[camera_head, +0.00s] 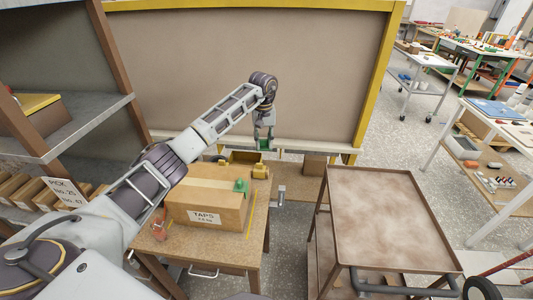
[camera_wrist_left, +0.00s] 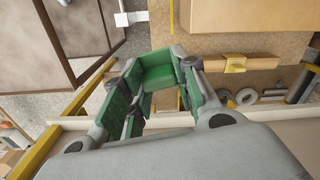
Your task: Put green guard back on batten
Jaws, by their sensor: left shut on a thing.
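My left gripper (camera_head: 264,138) is shut on a green guard (camera_head: 265,145), in front of the lower part of the big framed panel. In the left wrist view the guard (camera_wrist_left: 158,72) is a green channel-shaped piece between the fingers of the gripper (camera_wrist_left: 155,92). A pale rail (camera_head: 315,147), which may be the batten, runs along the panel's foot; it also shows in the left wrist view (camera_wrist_left: 72,122). I cannot tell whether the guard touches it. My right gripper is not in view.
The cardboard box (camera_head: 205,190), marked TAPS, stands on a small wooden table (camera_head: 255,225) below my left arm. A brown cart (camera_head: 385,205) with an empty top stands to the right. Shelving (camera_head: 85,125) is at the left. Open floor (camera_head: 420,130) lies behind the cart.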

